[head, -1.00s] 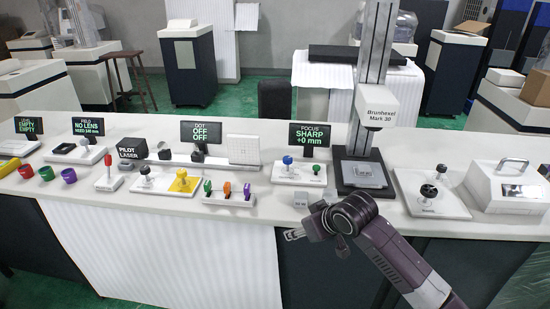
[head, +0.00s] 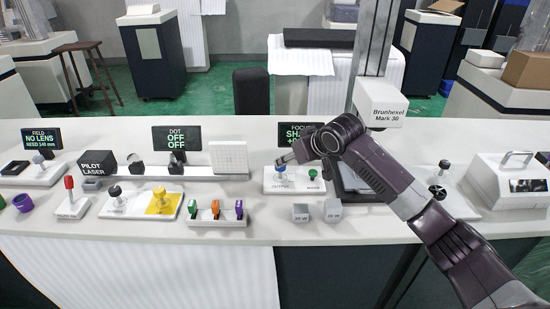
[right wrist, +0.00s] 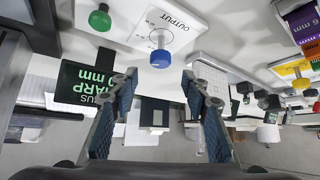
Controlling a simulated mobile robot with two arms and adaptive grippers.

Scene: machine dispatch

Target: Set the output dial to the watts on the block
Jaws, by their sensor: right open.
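The output dial has a blue knob (head: 280,169) on a white plate marked OUTPUT; in the right wrist view the blue knob (right wrist: 160,59) shows upside down with small scale marks around it, too small to read. My right gripper (head: 284,160) is open at the blue knob; in the right wrist view its two fingers (right wrist: 158,82) are spread, with the knob just beyond the tips and nothing between them. Two grey blocks, one at left (head: 300,213) and one at right (head: 332,211), sit on the counter with print I cannot read surely. My left gripper is not in view.
A green knob (head: 313,174) stands beside the dial on the same plate. My right arm partly covers the FOCUS screen (head: 290,133) and the Brunhexel machine (head: 378,103). The counter front is clear.

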